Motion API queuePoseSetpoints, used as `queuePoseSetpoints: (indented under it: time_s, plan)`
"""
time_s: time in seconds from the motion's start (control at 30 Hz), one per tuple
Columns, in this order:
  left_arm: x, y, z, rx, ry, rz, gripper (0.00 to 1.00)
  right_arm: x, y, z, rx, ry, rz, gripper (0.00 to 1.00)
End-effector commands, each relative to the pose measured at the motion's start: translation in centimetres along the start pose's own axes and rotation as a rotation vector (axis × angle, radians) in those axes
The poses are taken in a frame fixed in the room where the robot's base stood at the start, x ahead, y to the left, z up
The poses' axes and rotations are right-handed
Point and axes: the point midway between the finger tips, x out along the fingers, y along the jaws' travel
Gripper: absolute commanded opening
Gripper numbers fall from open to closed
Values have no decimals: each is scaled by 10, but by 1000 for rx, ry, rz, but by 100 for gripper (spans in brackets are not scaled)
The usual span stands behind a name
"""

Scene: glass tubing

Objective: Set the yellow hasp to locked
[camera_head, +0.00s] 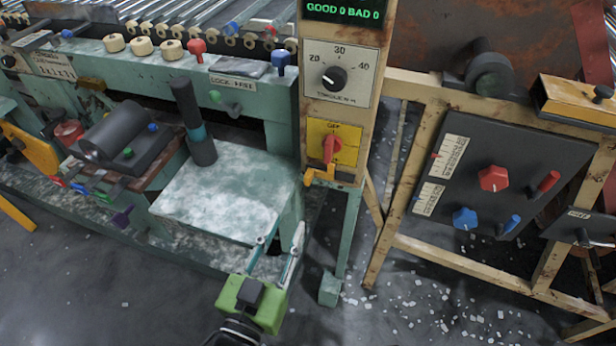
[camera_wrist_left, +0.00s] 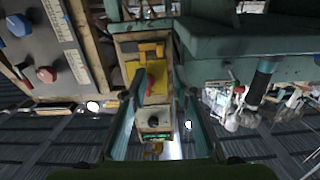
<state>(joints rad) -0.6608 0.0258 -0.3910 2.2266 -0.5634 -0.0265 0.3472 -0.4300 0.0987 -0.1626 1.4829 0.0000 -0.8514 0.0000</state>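The yellow hasp (camera_head: 319,177) hangs at the lower edge of a yellow switch plate (camera_head: 318,133), below a red rotary knob (camera_head: 331,149), on the cream post. In the left wrist view the hasp (camera_wrist_left: 149,48) shows beyond the red knob (camera_wrist_left: 151,84), with the post upside down. I cannot tell from its pose whether it is locked. My left gripper (camera_head: 280,238), green with two slim fingers, is open and empty, below and left of the hasp, apart from it. Its fingers (camera_wrist_left: 158,95) frame the switch plate in the wrist view. My right gripper is not in view.
A whitish-green table (camera_head: 225,195) with a dark upright cylinder (camera_head: 192,120) stands left of the post. A torque dial (camera_head: 334,77) sits above the switch plate. A dark panel (camera_head: 505,165) with red and blue knobs stands at right. Glass bits litter the floor.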

Motion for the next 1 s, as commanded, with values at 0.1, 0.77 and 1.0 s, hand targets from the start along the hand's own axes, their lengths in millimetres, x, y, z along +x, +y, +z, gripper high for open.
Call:
queuePoseSetpoints:
  time_s: [0.1, 0.77, 1.0]
  plan:
    - [17, 0, -2, 1, 4, 1, 26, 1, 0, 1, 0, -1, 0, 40]
    - [122, 0, 0, 1, 0, 1, 26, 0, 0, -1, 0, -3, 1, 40]
    - [130, 0, 0, 1, -1, 1, 26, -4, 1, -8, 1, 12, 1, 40]
